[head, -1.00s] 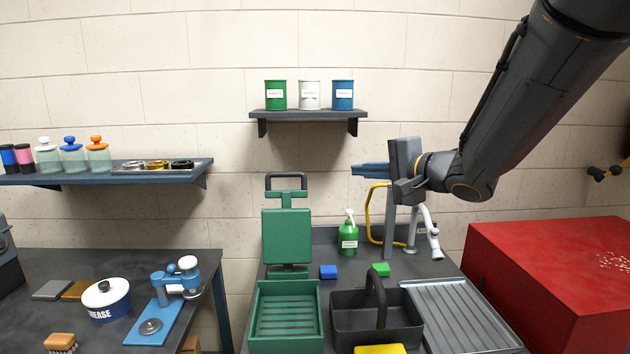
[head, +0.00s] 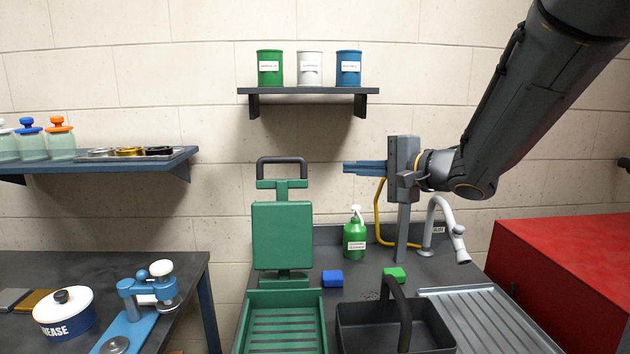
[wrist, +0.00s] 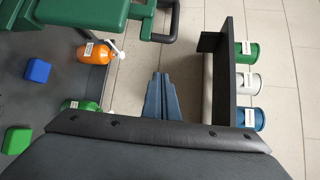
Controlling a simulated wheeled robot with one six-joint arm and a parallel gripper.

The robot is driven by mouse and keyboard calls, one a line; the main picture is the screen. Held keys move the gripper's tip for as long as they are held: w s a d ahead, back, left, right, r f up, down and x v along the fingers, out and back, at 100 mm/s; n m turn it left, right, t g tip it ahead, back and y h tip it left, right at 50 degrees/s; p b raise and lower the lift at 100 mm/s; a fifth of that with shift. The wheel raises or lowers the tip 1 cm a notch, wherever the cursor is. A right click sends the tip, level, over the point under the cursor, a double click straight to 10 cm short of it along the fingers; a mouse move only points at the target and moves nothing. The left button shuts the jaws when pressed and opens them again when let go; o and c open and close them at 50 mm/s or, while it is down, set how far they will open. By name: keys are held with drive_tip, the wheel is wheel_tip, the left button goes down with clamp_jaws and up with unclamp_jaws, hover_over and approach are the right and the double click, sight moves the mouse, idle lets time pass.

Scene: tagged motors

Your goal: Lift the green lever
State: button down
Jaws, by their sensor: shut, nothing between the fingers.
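A green upright panel (head: 282,235) stands behind a green slatted tray (head: 285,295), with a black loop handle (head: 281,160) on its top. I take this green part with the handle for the lever. It also shows at the top left of the wrist view (wrist: 88,10), with the black handle (wrist: 172,22) beside it. My gripper (head: 346,168) has blue fingers, shut and empty. It points left, to the right of the handle at about its height in the head view. The fingers (wrist: 160,78) are apart from the handle in the wrist view.
A wall shelf (head: 308,91) with several cans is above. A green pump bottle (head: 355,240), a white curved tap (head: 440,225) and a black caddy (head: 395,325) stand on the right. A blue press (head: 150,290) is on the left bench. A red box (head: 570,270) is far right.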

drive_tip(key=w+a+f+p, duration=0.1)
drive_tip(key=w+a, duration=0.4)
drive_tip(key=a, duration=0.3)
drive_tip(key=shift+a+f, duration=0.15)
drive_tip(key=shift+f, duration=0.25)
drive_tip(key=shift+p, duration=0.3)
drive_tip(key=s+p, duration=0.1)
drive_tip(key=p, duration=0.1)
drive_tip(key=shift+s+r+p, duration=0.2)
drive_tip(key=shift+s+p, duration=0.15)
drive_tip(key=shift+p, duration=0.05)
drive_tip(key=shift+w, duration=0.1)
